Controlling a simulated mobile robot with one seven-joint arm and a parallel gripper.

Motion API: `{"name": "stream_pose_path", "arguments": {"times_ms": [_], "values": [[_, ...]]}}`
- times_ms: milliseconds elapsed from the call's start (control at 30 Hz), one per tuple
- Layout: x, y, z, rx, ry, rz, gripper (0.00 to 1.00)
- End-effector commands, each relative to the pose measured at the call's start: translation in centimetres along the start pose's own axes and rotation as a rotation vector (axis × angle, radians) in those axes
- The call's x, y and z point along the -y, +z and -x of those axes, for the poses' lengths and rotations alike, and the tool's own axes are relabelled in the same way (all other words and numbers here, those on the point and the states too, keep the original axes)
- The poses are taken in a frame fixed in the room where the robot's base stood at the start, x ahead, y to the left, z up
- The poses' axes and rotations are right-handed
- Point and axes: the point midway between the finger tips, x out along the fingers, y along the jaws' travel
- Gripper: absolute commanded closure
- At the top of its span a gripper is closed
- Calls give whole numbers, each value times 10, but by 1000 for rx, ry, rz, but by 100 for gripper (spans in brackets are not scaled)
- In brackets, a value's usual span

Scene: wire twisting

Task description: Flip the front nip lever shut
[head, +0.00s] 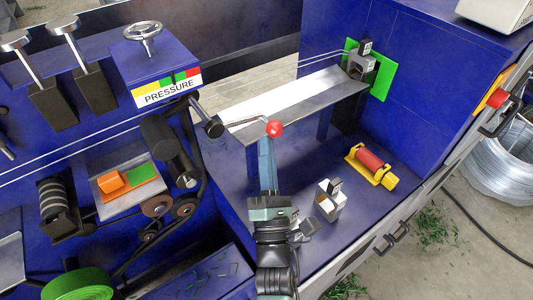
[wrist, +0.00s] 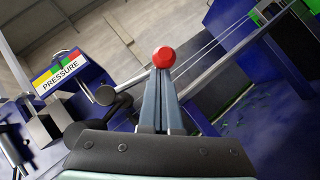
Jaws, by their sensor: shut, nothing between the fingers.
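The lever's red ball knob (head: 275,128) shows above the lower deck in the head view. A thin metal rod runs left from it toward a black cylindrical end (head: 214,127). The red knob (wrist: 164,57) also shows in the wrist view, directly beyond my fingertips. My gripper (head: 267,141) is shut and empty, its narrow blue-grey fingers pointing at the knob. The fingertips (wrist: 159,73) overlap the knob's lower edge in the picture; I cannot tell whether they touch it.
A blue PRESSURE box (head: 155,65) with a handwheel stands at the left. A long grey plate (head: 300,103) lies behind the knob, leading to a green-backed bracket (head: 383,80). A red roller in a yellow holder (head: 370,165) and a small metal block (head: 329,205) sit at the right.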

Motion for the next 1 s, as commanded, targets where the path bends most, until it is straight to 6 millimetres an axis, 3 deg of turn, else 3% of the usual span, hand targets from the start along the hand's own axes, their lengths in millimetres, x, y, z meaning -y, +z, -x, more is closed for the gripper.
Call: {"name": "stream_pose_path", "arguments": {"times_ms": [467,1000], "values": [[-8,19,-16,5,224,258,100],[-16,27,-21,3,226,260,100]]}}
